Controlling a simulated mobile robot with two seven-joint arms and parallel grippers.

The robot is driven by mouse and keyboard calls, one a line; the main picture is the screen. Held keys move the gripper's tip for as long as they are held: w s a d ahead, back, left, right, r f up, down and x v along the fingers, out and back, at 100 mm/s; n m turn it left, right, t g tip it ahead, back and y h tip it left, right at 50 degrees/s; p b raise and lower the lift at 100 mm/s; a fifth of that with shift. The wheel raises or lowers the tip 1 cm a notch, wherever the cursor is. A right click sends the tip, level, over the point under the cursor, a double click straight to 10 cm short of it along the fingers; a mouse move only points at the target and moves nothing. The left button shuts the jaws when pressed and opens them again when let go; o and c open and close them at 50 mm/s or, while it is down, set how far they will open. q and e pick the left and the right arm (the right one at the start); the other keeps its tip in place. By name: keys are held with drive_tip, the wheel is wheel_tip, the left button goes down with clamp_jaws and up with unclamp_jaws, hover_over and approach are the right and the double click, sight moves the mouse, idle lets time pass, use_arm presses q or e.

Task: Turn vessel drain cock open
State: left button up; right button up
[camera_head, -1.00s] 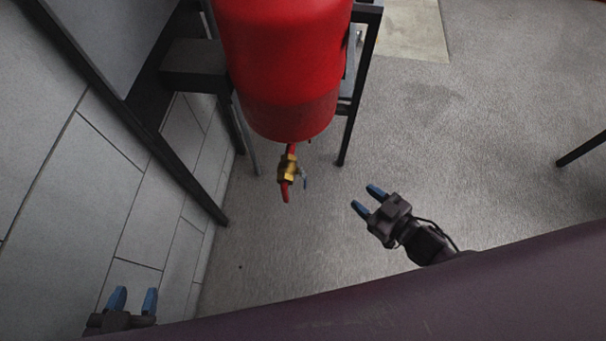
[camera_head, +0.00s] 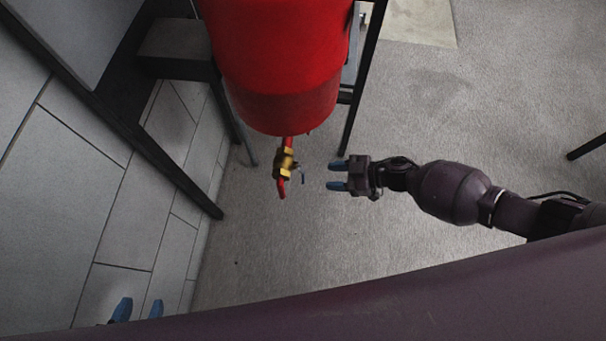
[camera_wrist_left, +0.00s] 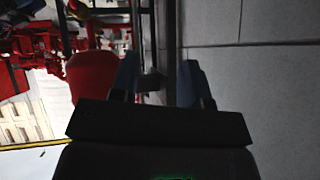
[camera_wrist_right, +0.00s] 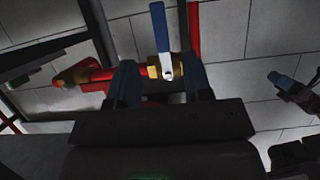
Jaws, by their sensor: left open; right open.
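The red vessel (camera_head: 280,70) hangs in a dark frame at the top of the head view. Under it is the brass drain cock (camera_head: 284,164) on a short red pipe, with a small blue lever (camera_head: 302,178) on its right side. In the right wrist view the blue lever (camera_wrist_right: 158,35) points up from the brass body (camera_wrist_right: 166,73), between my finger lines. My right gripper (camera_head: 329,175) is open and empty, to the right of the lever and apart from it in the head view. My left gripper (camera_head: 140,304) is open and empty at the lower left, partly hidden by my body.
A grey tiled wall (camera_head: 105,205) and a dark sloping rail (camera_head: 120,135) border the left. The vessel stand's dark leg (camera_head: 362,80) is just beyond my right gripper. The grey floor (camera_head: 480,120) to the right is mostly clear.

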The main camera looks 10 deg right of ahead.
sight(303, 177)
drive_tip(key=shift+b+x, duration=1.3)
drive_tip(key=shift+x, duration=3.3)
drive_tip(key=shift+c, duration=0.2)
clamp_jaws()
